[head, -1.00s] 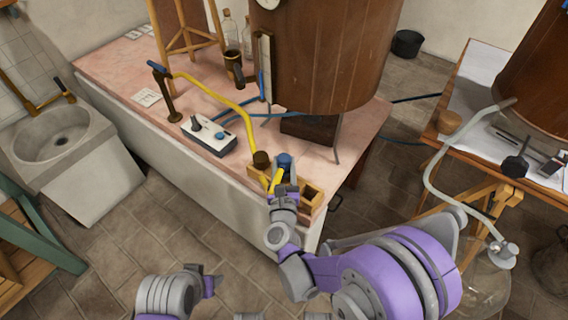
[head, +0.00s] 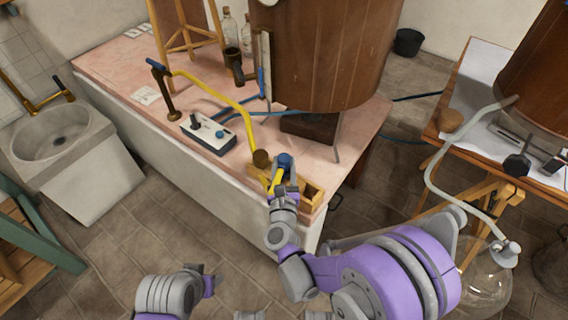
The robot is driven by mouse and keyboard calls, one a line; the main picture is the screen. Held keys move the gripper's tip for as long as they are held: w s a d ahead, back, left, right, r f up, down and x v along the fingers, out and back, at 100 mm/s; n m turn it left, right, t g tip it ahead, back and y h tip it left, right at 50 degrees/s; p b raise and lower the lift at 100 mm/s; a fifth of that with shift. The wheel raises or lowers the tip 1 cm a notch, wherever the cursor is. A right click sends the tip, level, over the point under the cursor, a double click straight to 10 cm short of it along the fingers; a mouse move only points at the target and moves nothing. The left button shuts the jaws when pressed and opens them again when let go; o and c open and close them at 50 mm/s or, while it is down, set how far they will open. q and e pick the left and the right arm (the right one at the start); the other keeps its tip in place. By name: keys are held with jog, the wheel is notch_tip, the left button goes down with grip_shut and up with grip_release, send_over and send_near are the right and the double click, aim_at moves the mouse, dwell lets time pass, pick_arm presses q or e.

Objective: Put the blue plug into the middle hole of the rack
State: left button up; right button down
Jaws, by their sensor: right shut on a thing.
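The wooden rack (head: 311,196) sits at the front right edge of the pink bench. The blue plug (head: 285,160) is over the middle of the rack. My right gripper (head: 284,180) is shut on the blue plug from the front. The fingers hide the plug's lower part and the middle hole, so I cannot tell how deep it sits. My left gripper (head: 209,284) is low in front of the bench, away from the rack; its jaws are not clear.
A yellow hose (head: 238,107) runs across the bench to near the rack's left end. A control box (head: 208,134) stands left of the rack. A big wooden vat (head: 315,55) rises behind it. A glass flask (head: 486,275) stands at lower right.

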aim_at(284, 176)
jog(key=shift+f+b, duration=1.6)
jog(key=shift+b, duration=0.05)
dwell(2.1)
jog(key=shift+f, duration=0.4)
dwell(1.3)
jog(key=shift+c, duration=1.6)
grip_release()
jog(key=s, duration=1)
jog(key=shift+s+p, duration=0.35)
jog(key=shift+s, duration=0.05)
